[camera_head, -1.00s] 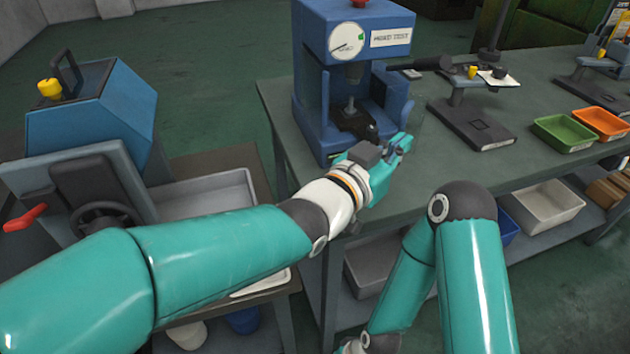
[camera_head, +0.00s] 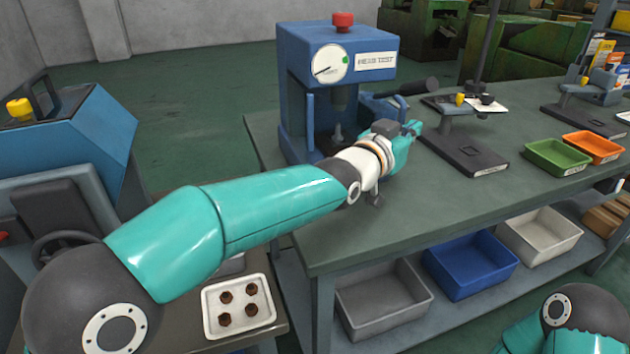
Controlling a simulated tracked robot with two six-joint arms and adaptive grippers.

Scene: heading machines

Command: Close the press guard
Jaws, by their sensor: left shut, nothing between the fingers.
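The blue press (camera_head: 293,70) stands on the green bench, with a round gauge, a white label and a red button on top. Its front opening shows the ram and the lower fixture, partly hidden by my left gripper. A blue piece (camera_head: 384,107) sticks out at the press's right side; it looks like the guard standing open, though its outline is partly hidden. My left gripper (camera_head: 415,129) is shut and empty, in front of the press's right side, pointing right; I cannot tell whether it touches the guard. My right gripper is out of view; only my right arm's elbow shows.
A black stand (camera_head: 462,152), a green tray (camera_head: 556,158) and an orange tray (camera_head: 592,147) stand to the right on the bench. Grey, blue and white bins sit below. A white tray (camera_head: 238,332) with several brown parts is at lower left. The front bench top is clear.

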